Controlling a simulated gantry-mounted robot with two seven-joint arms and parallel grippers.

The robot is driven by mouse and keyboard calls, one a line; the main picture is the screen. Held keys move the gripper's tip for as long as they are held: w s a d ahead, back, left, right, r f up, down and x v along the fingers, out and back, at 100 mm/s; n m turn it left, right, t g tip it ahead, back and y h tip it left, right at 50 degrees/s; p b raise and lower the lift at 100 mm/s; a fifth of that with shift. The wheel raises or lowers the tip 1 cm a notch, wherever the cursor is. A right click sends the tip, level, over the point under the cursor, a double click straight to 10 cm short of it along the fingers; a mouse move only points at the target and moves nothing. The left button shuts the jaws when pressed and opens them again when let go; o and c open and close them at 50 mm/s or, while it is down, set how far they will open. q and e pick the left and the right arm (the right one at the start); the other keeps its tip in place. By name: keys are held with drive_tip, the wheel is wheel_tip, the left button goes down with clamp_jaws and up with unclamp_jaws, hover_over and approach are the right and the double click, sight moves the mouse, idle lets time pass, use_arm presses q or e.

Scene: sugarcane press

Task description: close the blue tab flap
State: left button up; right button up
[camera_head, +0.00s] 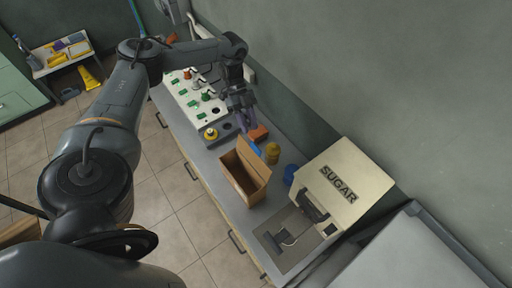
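An open cardboard box (233,178) stands on the grey counter. One brown flap (255,163) stands raised on its wall-facing side, and a small bright blue piece (255,150), apparently the blue tab, shows at the box's far end. My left gripper (247,123) hangs just beyond that end, fingers pointing down toward the counter, apart from the box as far as I can see. The fingers are small and dark, so their opening is unclear. My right gripper is not in view.
An orange block (259,132), a yellow container (272,153) and a blue cup (290,171) stand close to the box on the wall side. The SUGAR machine (342,178) stands at the right. A panel with green labels (187,97) lies beyond my gripper.

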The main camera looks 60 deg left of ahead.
sight(256, 146)
use_arm(q)
drive_tip(key=shift+b+x, duration=1.1)
drive_tip(key=shift+x, duration=3.2)
clamp_jaws()
